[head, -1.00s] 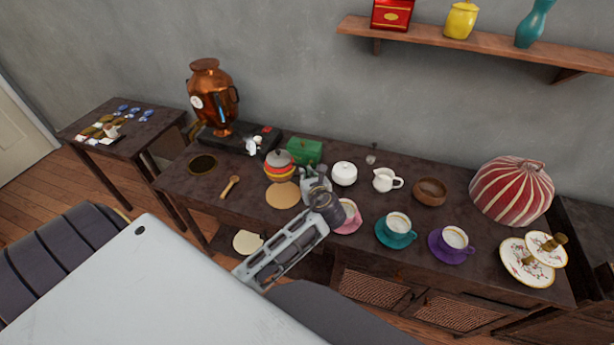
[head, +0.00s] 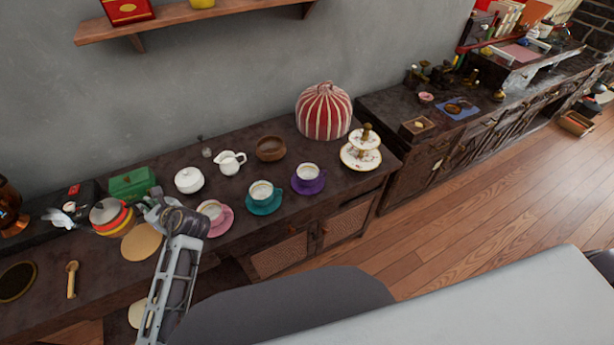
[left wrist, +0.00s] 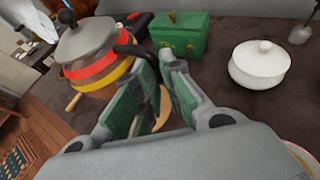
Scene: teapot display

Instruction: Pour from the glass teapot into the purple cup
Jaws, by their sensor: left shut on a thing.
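The teapot (head: 111,216) has a grey lid and red and yellow bands. It looks upright, behind and left of the round cork mat (head: 141,242). My left gripper (head: 158,208) is at its right side. In the left wrist view, the teapot (left wrist: 95,70) has a dark handle that reaches between my left fingers (left wrist: 155,68), which are shut on it. The exact contact is partly hidden. The purple cup (head: 307,171) stands upright on a purple saucer (head: 309,188), well to the right of the gripper. My right gripper is out of view.
A pink cup (head: 211,209) and a teal cup (head: 262,190) stand between teapot and purple cup. Behind are a green box (head: 132,183), white sugar bowl (head: 189,180), creamer (head: 230,162) and wooden bowl (head: 270,149). A tiered plate stand (head: 362,157) and striped cozy (head: 323,110) are right.

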